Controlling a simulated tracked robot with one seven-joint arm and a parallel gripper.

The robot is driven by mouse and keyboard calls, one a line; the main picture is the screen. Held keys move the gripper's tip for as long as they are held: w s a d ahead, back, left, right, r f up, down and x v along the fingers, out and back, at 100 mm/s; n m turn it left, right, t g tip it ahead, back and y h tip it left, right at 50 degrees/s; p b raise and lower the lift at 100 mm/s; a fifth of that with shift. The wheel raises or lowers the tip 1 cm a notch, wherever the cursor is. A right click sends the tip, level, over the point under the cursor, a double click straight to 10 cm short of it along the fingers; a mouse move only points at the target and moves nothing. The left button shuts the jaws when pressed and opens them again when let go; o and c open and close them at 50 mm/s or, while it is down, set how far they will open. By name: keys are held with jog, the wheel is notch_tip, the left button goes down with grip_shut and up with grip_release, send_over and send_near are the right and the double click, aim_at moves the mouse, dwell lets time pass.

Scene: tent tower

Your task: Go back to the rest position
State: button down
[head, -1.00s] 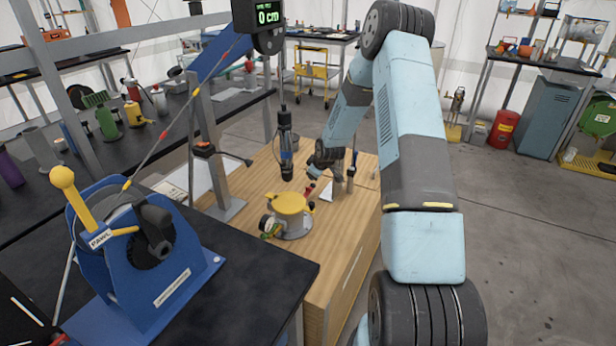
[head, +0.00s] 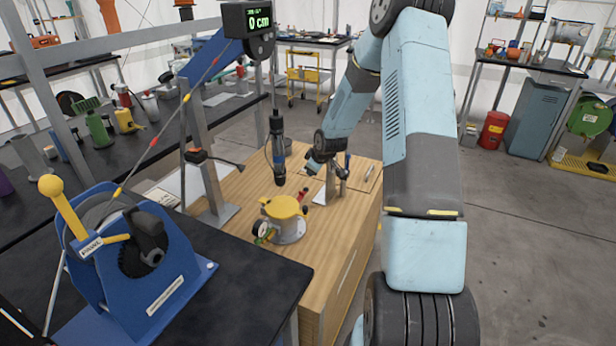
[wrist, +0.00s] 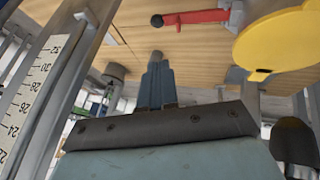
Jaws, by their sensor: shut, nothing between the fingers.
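My gripper (head: 312,169) hangs over the wooden workbench (head: 340,235), above and to the right of a pot with a yellow lid (head: 284,208). In the wrist view its fingers (wrist: 156,80) are together with nothing between them. The yellow lid (wrist: 280,42) lies at the upper right of that view, apart from the fingers. A red handle (wrist: 195,17) shows at the top. The arm is bent, with its forearm reaching down to the bench.
A black cylinder (head: 278,150) hangs on a line just left of my gripper. A grey post stands left of the pot, and a blue winch (head: 140,255) sits on the dark bench at front left. A scale (wrist: 35,95) runs along the wrist view's left side. Open floor lies right.

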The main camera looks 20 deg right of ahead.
jog(key=shift+v, duration=3)
jog(key=s+a+r+m+h, duration=0.1)
jog(key=s+a+r+m, duration=0.1)
jog(key=s+r, duration=0.75)
jog(key=s+a+r+m+h, duration=0.25)
jog(key=s+r, duration=0.45)
jog(key=r, duration=0.6)
jog(key=s+a+r+m, duration=0.1)
jog(key=s+r, duration=0.1)
jog(key=s, duration=0.6)
jog(key=s+a+r+m+y, duration=0.1)
jog(key=s+a+r+m, duration=0.1)
jog(key=s, duration=0.6)
jog(key=s+a+r+m+y, duration=0.1)
jog(key=s+r, duration=0.3)
jog(key=s, duration=0.4)
jog(key=shift+a+r+g, duration=0.15)
jog(key=shift+a+g, duration=0.2)
jog(key=shift+g, duration=0.05)
jog(key=c, duration=1.9)
grip_release()
jog(key=shift+s, duration=0.1)
